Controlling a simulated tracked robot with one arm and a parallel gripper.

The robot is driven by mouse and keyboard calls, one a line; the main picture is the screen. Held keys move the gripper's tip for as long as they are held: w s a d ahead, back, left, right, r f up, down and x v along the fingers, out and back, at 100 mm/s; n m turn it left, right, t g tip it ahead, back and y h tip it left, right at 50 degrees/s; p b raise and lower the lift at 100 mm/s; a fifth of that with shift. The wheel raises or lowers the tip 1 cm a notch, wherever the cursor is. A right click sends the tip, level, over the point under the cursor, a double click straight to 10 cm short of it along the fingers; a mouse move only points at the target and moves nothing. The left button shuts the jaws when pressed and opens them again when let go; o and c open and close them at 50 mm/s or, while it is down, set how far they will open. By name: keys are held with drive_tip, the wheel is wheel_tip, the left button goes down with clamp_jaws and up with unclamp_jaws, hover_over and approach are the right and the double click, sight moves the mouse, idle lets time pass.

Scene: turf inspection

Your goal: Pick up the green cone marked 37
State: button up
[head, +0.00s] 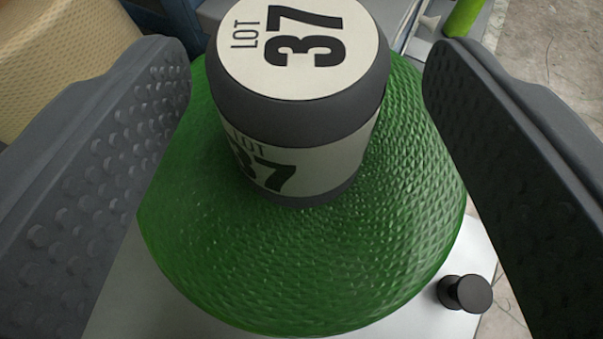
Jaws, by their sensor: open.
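The green cone (400,190) has a textured, rounded green body and a dark cap at its top. The cap carries a pale disc and a pale side band, both printed "LOT 37". My gripper (308,80) is open, with one dark studded jaw on each side of the cone. The cap stands between the jaws, with a gap to each of them. The left jaw overlaps the green body in the picture; I cannot tell whether it touches. The cone's underside is hidden.
The cone is over a pale flat surface (130,300) with a black knob (465,293) at the right. A cream textured object (60,60) is at the upper left. A green cylinder (464,17) lies at the top right, near cracked grey ground (550,50).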

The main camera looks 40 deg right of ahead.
drive_tip(key=x, duration=0.3)
drive_tip(key=shift+w, duration=0.1)
clamp_jaws()
drive_tip(key=shift+r, duration=0.1)
